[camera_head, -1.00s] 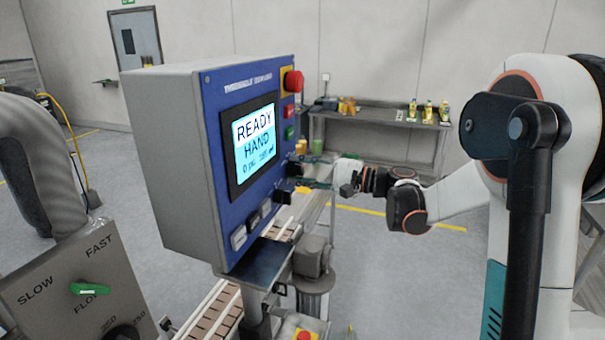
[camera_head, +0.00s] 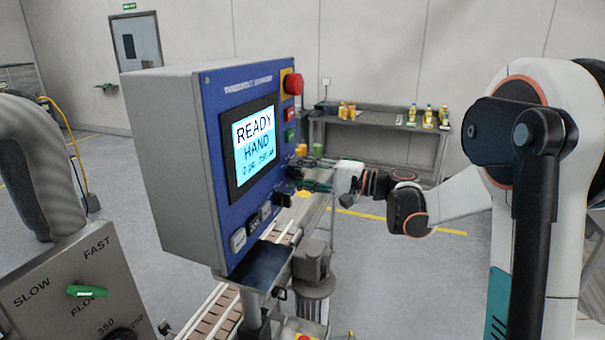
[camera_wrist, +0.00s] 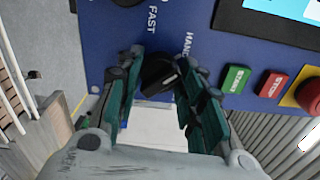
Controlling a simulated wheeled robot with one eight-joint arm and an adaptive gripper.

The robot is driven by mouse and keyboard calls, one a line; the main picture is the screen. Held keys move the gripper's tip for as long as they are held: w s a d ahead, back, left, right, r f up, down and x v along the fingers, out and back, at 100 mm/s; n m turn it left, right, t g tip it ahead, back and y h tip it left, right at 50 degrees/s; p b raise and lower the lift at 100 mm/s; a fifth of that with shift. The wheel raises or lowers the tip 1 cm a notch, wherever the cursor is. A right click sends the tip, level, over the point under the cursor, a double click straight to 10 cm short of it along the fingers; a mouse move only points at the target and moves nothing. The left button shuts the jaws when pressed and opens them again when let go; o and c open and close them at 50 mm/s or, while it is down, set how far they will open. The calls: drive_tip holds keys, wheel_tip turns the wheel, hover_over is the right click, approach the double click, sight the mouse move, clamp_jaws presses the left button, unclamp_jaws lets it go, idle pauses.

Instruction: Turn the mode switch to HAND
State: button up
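The mode switch (camera_wrist: 159,74) is a black knob with a pale pointer mark on the blue panel. In the wrist view the word HAND is printed just right of it. My gripper (camera_wrist: 157,64) has one green-padded finger on each side of the knob; whether both fingers press on it is unclear. In the head view my gripper (camera_head: 318,180) reaches the panel's right edge from the right, and its fingers mostly hide the switch. The panel screen (camera_head: 254,144) reads READY and HAND.
Beside the switch are a green START button (camera_wrist: 236,79), a red STOP button (camera_wrist: 271,84) and a red emergency stop (camera_wrist: 309,95) on yellow. Another black knob (camera_wrist: 127,2) by FAST is at the wrist view's top edge. A conveyor (camera_head: 215,318) runs below the panel.

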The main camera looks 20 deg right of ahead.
drive_tip(key=shift+o, duration=1.3)
drive_tip(key=v, duration=1.2)
